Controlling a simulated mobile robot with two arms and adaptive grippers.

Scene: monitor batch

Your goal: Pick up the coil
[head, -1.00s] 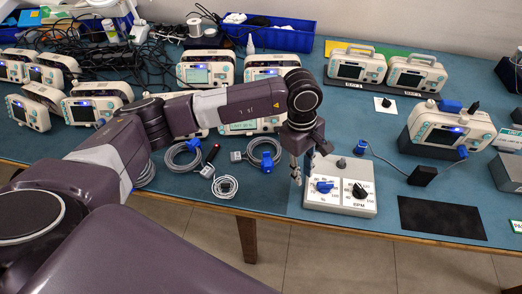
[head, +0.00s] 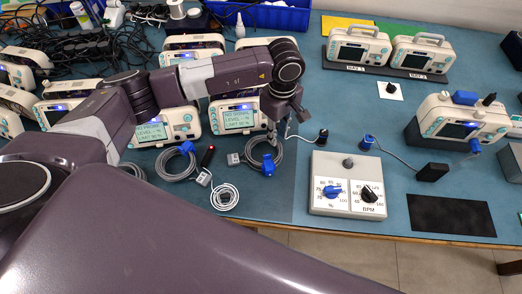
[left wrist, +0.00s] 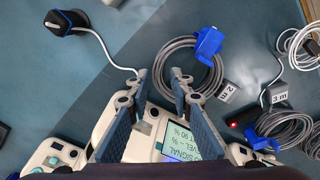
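A grey cable coil (head: 249,153) with a blue clip (head: 268,165) and a tag lies on the blue table. In the left wrist view this coil (left wrist: 163,62) has a tag reading 2 m (left wrist: 228,92). Another grey coil (head: 165,174) with a blue clip lies to its left, and a white coil (head: 223,196) in front. The second grey coil (left wrist: 290,118) shows beside a 3 m tag. My left gripper (head: 279,130) is open and empty at the far side of the 2 m coil; its fingertips (left wrist: 160,77) look apart from it. My right gripper is not in view.
Monitors, one with a lit screen (head: 238,117), stand just behind the coils. A white dial box (head: 348,185) stands to the right. A thin cable ends in a black plug (head: 322,136) near the gripper. A black mat (head: 450,215) lies further right.

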